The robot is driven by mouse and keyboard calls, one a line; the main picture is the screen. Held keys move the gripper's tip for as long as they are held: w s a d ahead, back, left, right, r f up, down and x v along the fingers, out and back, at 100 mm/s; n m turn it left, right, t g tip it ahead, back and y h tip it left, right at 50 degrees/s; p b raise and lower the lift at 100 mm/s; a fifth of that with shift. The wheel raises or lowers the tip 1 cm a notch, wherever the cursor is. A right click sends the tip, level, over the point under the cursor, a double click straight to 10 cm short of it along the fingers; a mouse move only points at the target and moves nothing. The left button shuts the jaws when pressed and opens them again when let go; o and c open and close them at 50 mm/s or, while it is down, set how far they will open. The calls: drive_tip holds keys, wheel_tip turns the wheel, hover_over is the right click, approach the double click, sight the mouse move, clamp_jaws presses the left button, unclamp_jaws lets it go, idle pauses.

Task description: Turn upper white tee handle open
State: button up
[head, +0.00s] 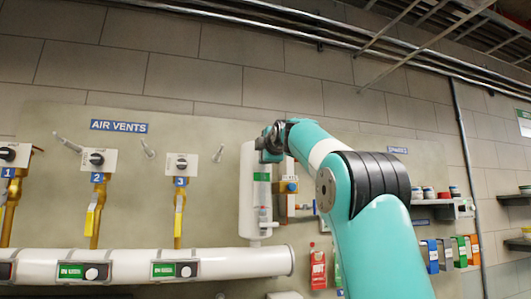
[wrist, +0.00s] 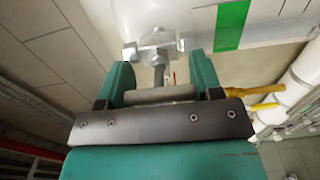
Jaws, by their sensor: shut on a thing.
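The upper white tee handle (wrist: 160,93) shows in the wrist view as a pale crossbar between my two teal fingers. A short stem runs from it to a bright metal valve fitting (wrist: 157,42). My gripper (wrist: 160,66) is shut on the handle, one finger at each side of it. In the head view my gripper (head: 272,144) is at the top right of a white vertical pipe (head: 246,190) with a green label. There my wrist hides the handle, so its angle cannot be told from that view.
Left of the pipe, an AIR VENTS sign (head: 119,126) stands above several numbered valves on brass pipes. A thick white horizontal pipe (head: 215,263) runs below. Shelves with jars and coloured boxes (head: 445,254) are at the right.

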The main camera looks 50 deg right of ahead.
drive_tip(key=shift+n, duration=0.3)
drive_tip(key=o, duration=0.9)
drive_tip(key=shift+a, duration=0.1)
drive_tip(key=shift+b+v, duration=3.9)
drive_tip(key=shift+v, duration=4.8)
